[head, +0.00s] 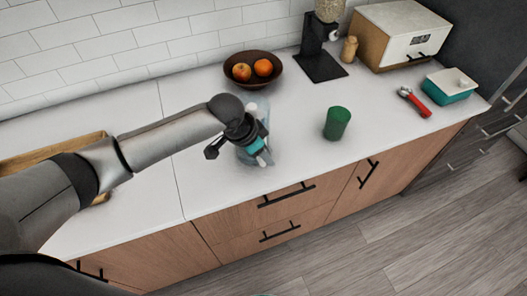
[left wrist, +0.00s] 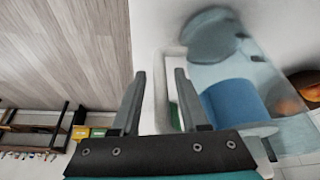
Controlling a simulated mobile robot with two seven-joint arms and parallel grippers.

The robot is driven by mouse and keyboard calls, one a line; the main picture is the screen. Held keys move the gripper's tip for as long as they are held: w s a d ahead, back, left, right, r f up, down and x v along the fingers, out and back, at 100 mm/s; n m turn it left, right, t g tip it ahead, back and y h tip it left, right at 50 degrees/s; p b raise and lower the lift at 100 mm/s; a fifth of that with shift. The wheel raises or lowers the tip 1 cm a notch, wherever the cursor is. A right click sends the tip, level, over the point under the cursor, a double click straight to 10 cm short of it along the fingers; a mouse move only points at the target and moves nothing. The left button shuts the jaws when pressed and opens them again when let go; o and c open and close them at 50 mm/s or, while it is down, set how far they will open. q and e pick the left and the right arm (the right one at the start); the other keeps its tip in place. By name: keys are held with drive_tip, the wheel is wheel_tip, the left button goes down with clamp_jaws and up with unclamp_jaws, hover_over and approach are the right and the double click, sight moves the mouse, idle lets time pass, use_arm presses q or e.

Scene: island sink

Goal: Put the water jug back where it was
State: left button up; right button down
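The water jug (head: 243,157) is a clear vessel near the front of the white counter, partly hidden behind my left gripper (head: 262,152). My right gripper is not in view.
The counter (head: 290,135) is clear around a green cup (head: 337,123). Behind are a brown fruit bowl (head: 238,84) and a dark dispenser (head: 320,66). At right are a wooden bread box (head: 400,35), a red-handled tool (head: 415,102) and a teal container (head: 449,90).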

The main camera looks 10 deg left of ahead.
use_arm(q)
drive_tip(key=shift+o, duration=0.2)
drive_tip(key=p+v, duration=0.1)
drive_tip(key=v, duration=1.1)
drive_tip(key=shift+r, duration=0.2)
drive_tip(key=shift+w, duration=0.1)
